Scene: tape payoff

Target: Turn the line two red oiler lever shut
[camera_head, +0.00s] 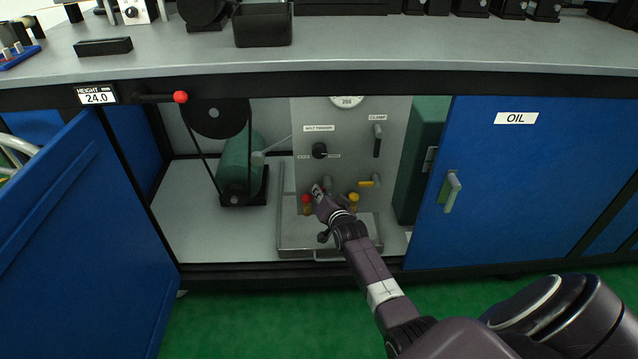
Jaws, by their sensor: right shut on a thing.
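In the head view, my right gripper (319,192) reaches into the open cabinet to the lower part of the grey panel (345,150). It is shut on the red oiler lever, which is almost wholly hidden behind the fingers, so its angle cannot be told. A grey valve body (328,182) shows just above the fingers. A red and amber oiler cup (307,203) is left of the gripper. To the right, a yellow lever (366,184) lies level, with a yellow oiler cup (353,201) below it. My left gripper is out of view.
A metal drip tray (300,242) lies under the oilers. A green motor (240,165) with a belt and black pulley (214,115) stands left. The blue door (75,205) hangs open at left; the OIL door (530,190) is shut. A red-knobbed handle (180,97) sticks out under the worktop.

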